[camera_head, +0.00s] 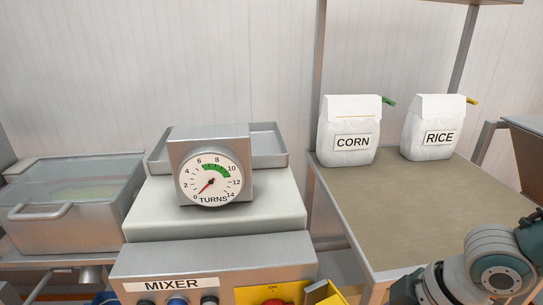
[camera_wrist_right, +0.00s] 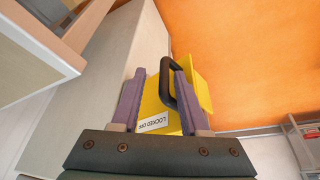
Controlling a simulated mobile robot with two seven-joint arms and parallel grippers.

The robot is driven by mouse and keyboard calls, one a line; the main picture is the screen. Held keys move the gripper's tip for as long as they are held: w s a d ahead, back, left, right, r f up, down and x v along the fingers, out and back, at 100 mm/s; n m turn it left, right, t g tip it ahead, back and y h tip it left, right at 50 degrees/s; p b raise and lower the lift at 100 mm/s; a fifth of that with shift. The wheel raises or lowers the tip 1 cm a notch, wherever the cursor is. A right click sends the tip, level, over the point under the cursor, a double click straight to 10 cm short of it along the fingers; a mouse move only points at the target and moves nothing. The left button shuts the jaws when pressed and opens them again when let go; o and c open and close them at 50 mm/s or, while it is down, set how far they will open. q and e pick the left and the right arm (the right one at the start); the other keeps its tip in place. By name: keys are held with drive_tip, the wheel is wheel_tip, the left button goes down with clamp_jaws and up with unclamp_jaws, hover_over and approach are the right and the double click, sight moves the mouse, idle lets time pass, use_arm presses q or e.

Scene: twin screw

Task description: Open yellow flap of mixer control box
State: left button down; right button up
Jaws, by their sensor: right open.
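The mixer control box (camera_head: 215,262), a grey metal housing labelled MIXER, is at the bottom of the head view. Its yellow part (camera_head: 247,296) shows at the lower right, with a red knob cut off by the picture's edge. In the right wrist view, the yellow flap (camera_wrist_right: 152,103) bears a LOCKED OFF label and a black handle (camera_wrist_right: 166,85). My right gripper (camera_wrist_right: 157,82) is open, its two purple fingers on either side of the handle. I cannot tell whether they touch it. My left gripper is not in view.
A TURNS dial (camera_head: 210,180) stands above the box, its red needle near 0. CORN (camera_head: 348,120) and RICE (camera_head: 434,120) bags stand on the right table (camera_head: 400,215), otherwise clear. A lidded metal container (camera_head: 70,215) is at left. My right arm enters at lower right.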

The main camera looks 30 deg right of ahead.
drive_tip(key=p+v, duration=0.4)
drive_tip(key=v, duration=0.6)
drive_tip(key=shift+w, duration=0.1)
